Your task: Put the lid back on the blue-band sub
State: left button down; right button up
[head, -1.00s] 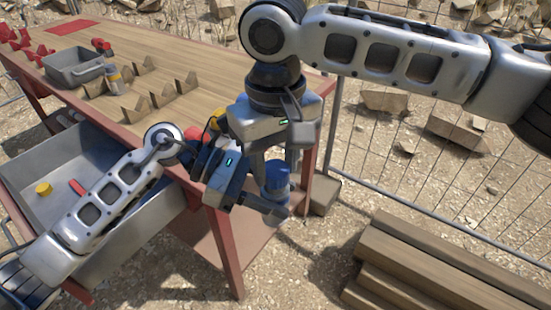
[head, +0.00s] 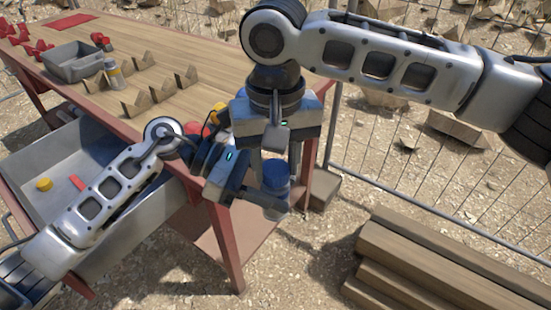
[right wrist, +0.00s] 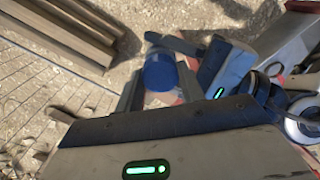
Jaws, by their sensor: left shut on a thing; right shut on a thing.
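A blue round lid (head: 276,173) sits between the fingers of my right gripper (head: 281,165), which comes down from above and is shut on it. The lid also shows as a blue cylinder in the right wrist view (right wrist: 160,72). Directly below it is the darker blue band of the sub (head: 275,187), mostly hidden by the fingers. My left gripper (head: 268,204) is shut on the sub from the left and holds it off the table, beyond its right corner. The lid and sub look in line and touching; whether the lid is seated I cannot tell.
On the wooden table (head: 185,50) stand a grey bin (head: 72,64), a grey yellow-banded cylinder (head: 113,74) and several notched wooden blocks. A grey tank (head: 60,150) below holds a yellow piece (head: 44,185) and a red piece (head: 77,183). Timber beams (head: 440,260) lie at right.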

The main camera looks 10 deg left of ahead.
jog(key=o, duration=0.9)
jog(key=shift+o, duration=0.2)
jog(key=shift+r, duration=2.3)
jog(key=shift+n, duration=0.3)
jog(key=shift+c, duration=0.4)
